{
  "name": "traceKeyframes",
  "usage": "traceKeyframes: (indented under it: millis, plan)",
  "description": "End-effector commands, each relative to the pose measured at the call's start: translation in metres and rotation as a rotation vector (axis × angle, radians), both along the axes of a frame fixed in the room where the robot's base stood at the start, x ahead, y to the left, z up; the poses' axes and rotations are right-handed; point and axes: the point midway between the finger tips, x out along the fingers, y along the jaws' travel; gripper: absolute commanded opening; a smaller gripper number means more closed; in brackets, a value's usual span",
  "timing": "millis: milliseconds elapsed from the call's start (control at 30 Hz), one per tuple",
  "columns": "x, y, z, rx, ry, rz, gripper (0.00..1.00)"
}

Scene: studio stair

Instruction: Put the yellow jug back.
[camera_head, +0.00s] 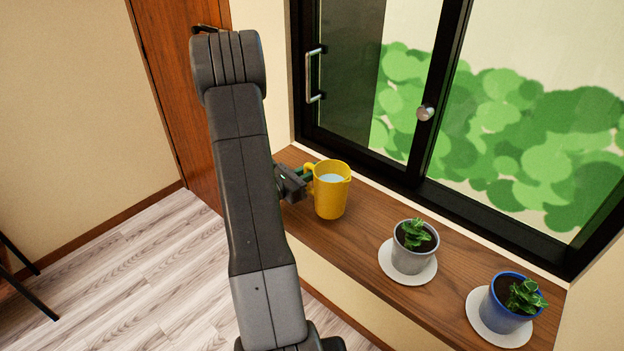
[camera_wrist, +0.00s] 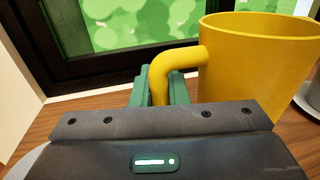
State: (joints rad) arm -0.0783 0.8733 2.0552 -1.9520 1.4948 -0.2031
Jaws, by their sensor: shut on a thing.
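The yellow jug (camera_head: 331,192) is upright at the left end of the wooden window sill, with pale liquid inside. Its handle points left, toward my gripper (camera_head: 304,176). The jug fills the right of the wrist view (camera_wrist: 258,65), where the green fingers of my gripper (camera_wrist: 155,88) are closed around its handle. The lower part of the handle is hidden behind the gripper body. The jug's base is at or just above the sill; I cannot tell whether it touches.
On the sill (camera_head: 368,223), a grey pot with a plant (camera_head: 411,255) stands on a white saucer (camera_head: 387,262), right of the jug. Further right, a blue pot (camera_head: 501,308) stands on another saucer (camera_head: 476,318). The black-framed window (camera_head: 405,178) is behind. A wooden door (camera_head: 172,75) is at left.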

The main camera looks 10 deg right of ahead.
Motion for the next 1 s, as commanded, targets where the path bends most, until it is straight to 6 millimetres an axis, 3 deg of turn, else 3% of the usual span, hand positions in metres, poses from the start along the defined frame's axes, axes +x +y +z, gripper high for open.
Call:
traceKeyframes:
  millis: [300,767,800,900,1000]
  plan:
    - [0.0,0.0,-0.028,-0.002,0.001,0.0,0.0]
    - [0.0,0.0,-0.034,-0.001,0.0,0.0,0.0]
    - [0.0,0.0,-0.034,0.0,0.001,0.0,0.17]
    - [0.0,0.0,-0.033,0.0,0.001,0.0,0.35]
    - [0.0,0.0,-0.033,0.0,0.001,0.0,0.35]
